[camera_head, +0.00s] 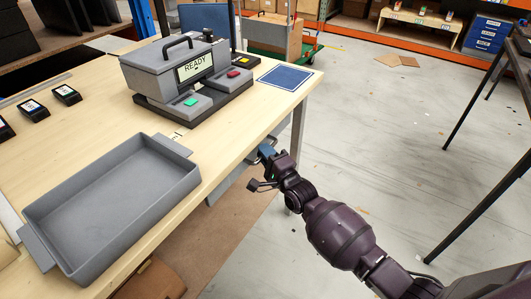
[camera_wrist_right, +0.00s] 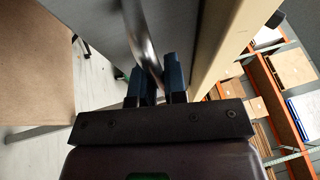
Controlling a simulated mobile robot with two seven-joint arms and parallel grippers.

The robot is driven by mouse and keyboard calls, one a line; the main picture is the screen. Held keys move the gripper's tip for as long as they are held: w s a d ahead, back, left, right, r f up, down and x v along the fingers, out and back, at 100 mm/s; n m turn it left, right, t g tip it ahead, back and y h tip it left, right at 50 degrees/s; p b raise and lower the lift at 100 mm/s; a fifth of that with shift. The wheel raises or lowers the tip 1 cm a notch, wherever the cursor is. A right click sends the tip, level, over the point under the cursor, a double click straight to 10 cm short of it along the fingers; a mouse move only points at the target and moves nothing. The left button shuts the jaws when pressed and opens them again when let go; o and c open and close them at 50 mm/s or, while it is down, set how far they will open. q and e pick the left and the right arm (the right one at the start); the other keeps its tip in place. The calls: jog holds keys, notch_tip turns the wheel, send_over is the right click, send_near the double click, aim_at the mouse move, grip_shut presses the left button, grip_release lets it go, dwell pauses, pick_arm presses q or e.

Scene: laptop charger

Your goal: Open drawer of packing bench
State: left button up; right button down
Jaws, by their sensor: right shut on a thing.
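The packing bench (camera_head: 100,108) has a pale wooden top and fills the left of the head view. A grey drawer (camera_head: 228,183) shows under its right edge; I cannot tell if it stands out from the bench. My right gripper (camera_head: 266,153) is at this edge, low beside the drawer front. In the right wrist view, the blue fingertips of the right gripper (camera_wrist_right: 160,82) are shut on a curved silver drawer handle (camera_wrist_right: 139,38) in front of the grey drawer face (camera_wrist_right: 98,22). My left gripper is out of view.
On the bench stand a grey open tray (camera_head: 110,200), a grey machine reading READY (camera_head: 170,72), a blue mat (camera_head: 285,77) and small black devices (camera_head: 67,95). A lower brown shelf (camera_head: 215,240) lies beneath. Open concrete floor (camera_head: 390,140) is to the right, with a dark table frame (camera_head: 480,120) beyond.

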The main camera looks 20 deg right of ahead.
jog(key=shift+s+d, duration=0.1)
jog(key=s+d+p, duration=0.3)
jog(key=s+d, duration=1.3)
jog(key=s, duration=0.5)
jog(key=shift+p, duration=0.35)
jog(key=shift+d, duration=0.1)
jog(key=c, duration=1.2)
grip_release()
jog(key=shift+w, duration=0.1)
